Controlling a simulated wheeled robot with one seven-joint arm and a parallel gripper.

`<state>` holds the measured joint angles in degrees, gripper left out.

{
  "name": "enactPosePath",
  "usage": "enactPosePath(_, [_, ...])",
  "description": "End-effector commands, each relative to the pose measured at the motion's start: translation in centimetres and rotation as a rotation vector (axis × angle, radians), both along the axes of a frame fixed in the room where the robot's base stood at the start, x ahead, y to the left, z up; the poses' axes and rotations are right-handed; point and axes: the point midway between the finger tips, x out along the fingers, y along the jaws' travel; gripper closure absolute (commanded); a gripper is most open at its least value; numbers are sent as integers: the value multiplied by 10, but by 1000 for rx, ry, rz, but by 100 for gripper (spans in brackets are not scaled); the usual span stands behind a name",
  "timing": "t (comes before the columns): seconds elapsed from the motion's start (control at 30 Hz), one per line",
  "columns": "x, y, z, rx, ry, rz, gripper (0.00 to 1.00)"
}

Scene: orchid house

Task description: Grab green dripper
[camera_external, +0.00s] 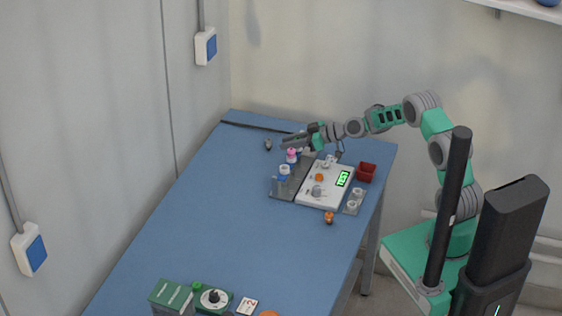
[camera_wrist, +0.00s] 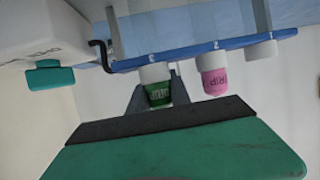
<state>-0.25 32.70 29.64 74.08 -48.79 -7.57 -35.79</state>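The green dripper (camera_wrist: 158,95), with a white lower part, stands at the slot marked 3 of a rack in the wrist view, which looks upside down. My gripper (camera_wrist: 158,92) has one dark finger on each side of it. Little or no gap shows, and I cannot tell whether the fingers press on it. In the external view my gripper (camera_external: 290,140) is over the far end of the rack (camera_external: 281,188) and hides the green dripper. A pink dripper (camera_wrist: 214,82) stands beside it at slot 2; it also shows in the external view (camera_external: 291,155).
A white vial (camera_wrist: 260,48) stands beyond the pink dripper. A white scale (camera_external: 318,200) with a green display, a red box (camera_external: 366,172) and small cups (camera_external: 353,200) are to the right. The blue table (camera_external: 200,230) is clear in its middle.

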Motion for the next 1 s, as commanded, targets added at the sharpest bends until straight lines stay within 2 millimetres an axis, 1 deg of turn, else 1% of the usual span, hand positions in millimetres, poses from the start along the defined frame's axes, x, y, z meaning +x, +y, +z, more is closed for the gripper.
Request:
enactPosePath(0.03, [0,0,0,0,0,0,82])
enactPosePath(0.2, [0,0,0,0,0,0,96])
enactPosePath(0.27, [0,0,0,0,0,0,100])
enactPosePath(0.6, [0,0,0,0,0,0,100])
enactPosePath(0.73, [0,0,3,0,-1,0,100])
enactPosePath(0.87, [0,0,15,-1,-4,2,100])
enactPosePath(0.93, [0,0,28,-1,-7,1,100])
enactPosePath(0.97, [-3,-1,35,-1,-5,0,100])
enactPosePath(1.0, [-10,-4,44,0,-4,-1,100])
